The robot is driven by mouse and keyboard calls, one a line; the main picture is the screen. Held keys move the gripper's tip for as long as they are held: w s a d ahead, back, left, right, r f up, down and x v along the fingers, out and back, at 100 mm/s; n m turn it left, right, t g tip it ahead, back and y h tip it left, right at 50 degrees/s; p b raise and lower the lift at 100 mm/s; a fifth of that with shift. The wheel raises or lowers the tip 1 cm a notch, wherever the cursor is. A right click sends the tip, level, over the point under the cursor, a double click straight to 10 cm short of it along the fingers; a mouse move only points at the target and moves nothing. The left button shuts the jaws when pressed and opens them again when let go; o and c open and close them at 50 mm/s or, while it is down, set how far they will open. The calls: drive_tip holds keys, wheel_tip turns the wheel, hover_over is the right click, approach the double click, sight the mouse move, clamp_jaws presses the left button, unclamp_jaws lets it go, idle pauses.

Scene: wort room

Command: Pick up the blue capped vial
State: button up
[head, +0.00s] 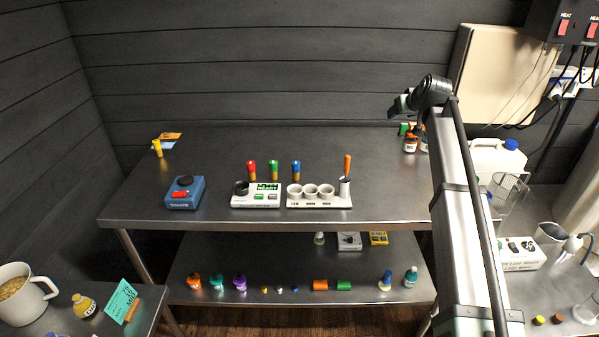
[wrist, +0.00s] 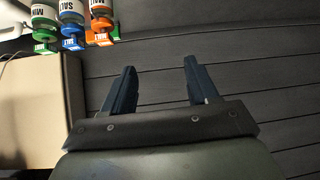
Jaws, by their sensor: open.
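The blue capped vial (head: 296,170) stands upright on the upper steel table in the head view, at the right end of a short row. A green capped vial (head: 274,170) and a red capped vial (head: 251,170) stand to its left. My gripper (head: 398,104) is at the end of my raised arm, to the right of the vials and apart from them. In the wrist view its two dark fingers (wrist: 160,85) are spread with nothing between them. The wrist view does not show the vials.
A white block with three cups (head: 311,203) and an orange-handled tool (head: 347,165) stands in front of the vials. A white device (head: 256,201) and a blue shaker (head: 184,193) stand left of it. Small bottles (head: 410,143) stand near my arm. The table's back middle is clear.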

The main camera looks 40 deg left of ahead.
drive_tip(key=s+a+f+n+g+h, duration=0.1)
drive_tip(key=s+a+f+n+g, duration=0.25)
drive_tip(key=s+a, duration=0.85)
drive_tip(key=n+g+h, duration=0.2)
approach(297, 163)
drive_tip(key=x, duration=0.6)
drive_tip(key=shift+a+f, duration=0.3)
drive_tip(key=shift+f, duration=0.05)
drive_tip(key=shift+d+x, duration=0.1)
drive_tip(key=shift+x, duration=1.4)
drive_tip(key=shift+d+x, duration=0.15)
drive_tip(key=shift+x, duration=1.35)
drive_tip(key=shift+f, duration=0.15)
drive_tip(key=c, duration=1.1)
